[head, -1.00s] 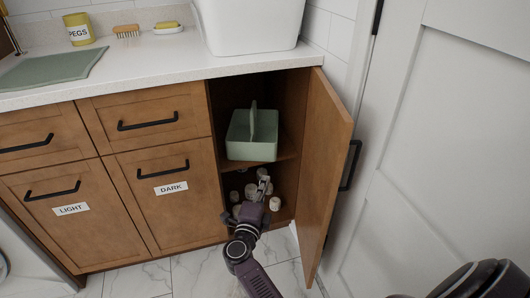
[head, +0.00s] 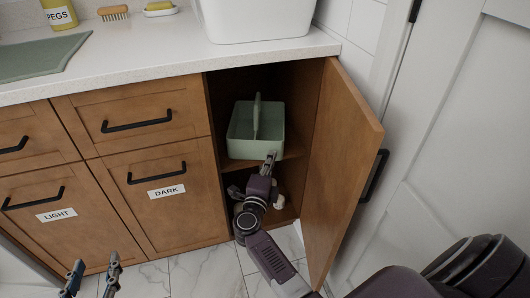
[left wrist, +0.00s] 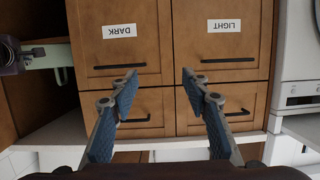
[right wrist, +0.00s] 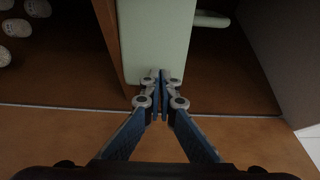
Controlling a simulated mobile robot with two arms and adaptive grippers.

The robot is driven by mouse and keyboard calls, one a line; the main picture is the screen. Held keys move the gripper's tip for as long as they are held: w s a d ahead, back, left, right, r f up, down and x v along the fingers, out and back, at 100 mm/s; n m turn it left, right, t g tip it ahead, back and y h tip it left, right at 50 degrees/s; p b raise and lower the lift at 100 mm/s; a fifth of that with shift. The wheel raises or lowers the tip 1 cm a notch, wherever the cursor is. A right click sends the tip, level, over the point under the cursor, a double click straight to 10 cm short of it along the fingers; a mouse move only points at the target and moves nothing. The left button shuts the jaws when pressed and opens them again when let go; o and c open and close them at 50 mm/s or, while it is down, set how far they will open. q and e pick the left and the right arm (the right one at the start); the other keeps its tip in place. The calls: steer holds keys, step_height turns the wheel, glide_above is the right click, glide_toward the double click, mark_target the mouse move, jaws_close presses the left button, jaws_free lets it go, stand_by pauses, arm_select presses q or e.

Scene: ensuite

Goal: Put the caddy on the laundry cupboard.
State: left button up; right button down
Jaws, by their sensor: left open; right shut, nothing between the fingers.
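The pale green caddy (head: 243,148), an open box with an upright central handle, stands on the upper shelf inside the open compartment of the wooden laundry cupboard (head: 172,225). My right gripper (head: 271,157) is shut and empty at the lower front of the caddy, toward its right. In the right wrist view its closed tips (right wrist: 159,75) overlap the edge of the caddy's pale wall (right wrist: 157,40); contact is unclear. My left gripper (head: 95,262) is open and empty in front of the drawers. The left wrist view shows its spread fingers (left wrist: 158,78) before the DARK and LIGHT fronts.
The compartment door (head: 338,150) stands open on the right, close to my right arm. White rolls (right wrist: 20,27) lie on the level below the caddy. The countertop (head: 130,50) holds a white basin (head: 258,22), soap dish, brush, pegs tin and green mat; bare strips lie between.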

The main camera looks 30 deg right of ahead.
mark_target(263, 149)
arm_select(q)
steer(key=shift+w+d+r, duration=0.15)
steer(key=shift+w+r, duration=0.35)
arm_select(e)
steer(key=shift+w+d, duration=0.1)
steer(key=shift+w, duration=0.3)
steer(key=w, duration=0.3)
steer(key=shift+w, duration=0.7)
arm_select(q)
steer(key=shift+w+d+r+t+h, duration=0.2)
steer(key=shift+r+t+h, duration=0.1)
steer(key=shift+r+t, duration=0.35)
arm_select(e)
steer(key=shift+s, duration=0.1)
